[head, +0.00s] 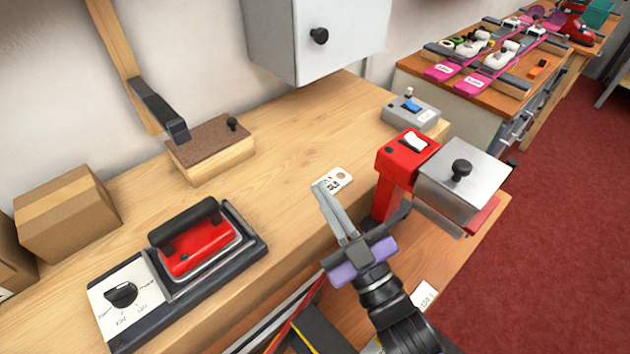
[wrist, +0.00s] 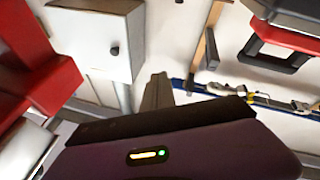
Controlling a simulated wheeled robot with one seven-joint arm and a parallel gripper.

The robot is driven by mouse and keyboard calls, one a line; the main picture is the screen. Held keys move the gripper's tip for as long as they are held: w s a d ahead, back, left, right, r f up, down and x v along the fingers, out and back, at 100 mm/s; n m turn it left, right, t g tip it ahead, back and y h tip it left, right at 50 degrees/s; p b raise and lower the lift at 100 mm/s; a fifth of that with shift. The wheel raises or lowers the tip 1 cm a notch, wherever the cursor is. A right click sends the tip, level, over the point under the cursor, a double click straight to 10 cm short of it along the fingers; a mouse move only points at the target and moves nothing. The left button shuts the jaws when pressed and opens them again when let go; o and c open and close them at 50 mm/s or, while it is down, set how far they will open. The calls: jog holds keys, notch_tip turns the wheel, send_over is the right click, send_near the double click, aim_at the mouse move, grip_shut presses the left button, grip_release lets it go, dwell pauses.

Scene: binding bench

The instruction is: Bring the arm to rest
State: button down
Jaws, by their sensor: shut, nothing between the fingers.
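My gripper (head: 327,192) is shut and empty. In the head view it is raised at the front edge of the wooden bench (head: 290,130), with its fingers pointing up and to the left. Its fingertips overlap a white printed tag (head: 338,178) on the bench in the picture; I cannot tell the gap between them. In the wrist view the closed fingers (wrist: 157,92) point toward the wall and the grey wall cabinet (wrist: 95,40). My black forearm runs down to the bottom edge of the head view.
A red machine with a metal box (head: 462,175) stands close to the right of my gripper. A red iron on a dark base (head: 200,240) lies at left. A wooden block (head: 210,150), a grey switch box (head: 410,112) and a carton (head: 68,212) stand behind. Red floor (head: 560,230) is open at right.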

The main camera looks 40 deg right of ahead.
jog(key=shift+d, duration=0.1)
jog(key=s+a+f+g+y, duration=0.1)
jog(key=s+a+f+g, duration=0.1)
jog(key=s, duration=0.5)
jog(key=s+a+f+m+g+y, duration=0.1)
jog(key=s+a+f+g, duration=0.1)
jog(key=s+f, duration=0.2)
jog(key=s+a+f+g+y, duration=0.1)
jog(key=s+a+f+g, duration=0.1)
jog(key=s, duration=0.8)
jog(key=shift+s+f+m+g+y, duration=0.3)
jog(key=shift+f+m+g+y, duration=0.1)
jog(key=shift+f+g, duration=0.15)
jog(key=shift+d, duration=0.15)
